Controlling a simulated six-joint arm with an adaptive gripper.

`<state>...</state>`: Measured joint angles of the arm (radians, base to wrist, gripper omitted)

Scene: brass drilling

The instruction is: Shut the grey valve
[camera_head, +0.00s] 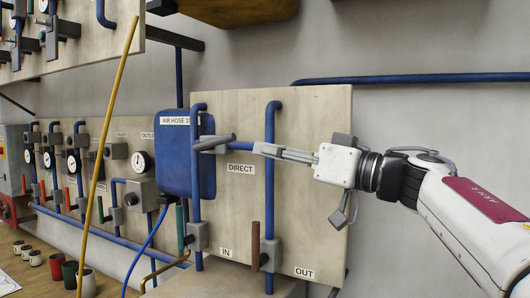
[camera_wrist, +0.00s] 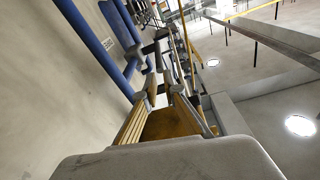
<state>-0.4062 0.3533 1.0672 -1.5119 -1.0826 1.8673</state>
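My gripper (camera_head: 258,149) is to the right of the lever, in front of the panel, pointing left. A small gap shows between its fingertips and the lever end. In the wrist view the fingers of my gripper (camera_wrist: 158,93) stand apart, with nothing visible held between them. Grey fittings show beyond the fingertips there, but I cannot tell which is the valve.
A valve with a green handle (camera_head: 180,226) and one with a brown-red handle (camera_head: 256,242) are lower on the panel. A blue box (camera_head: 174,150) is left of the grey valve. A long yellow pole (camera_head: 104,150) crosses the left side. Several small pots stand at lower left.

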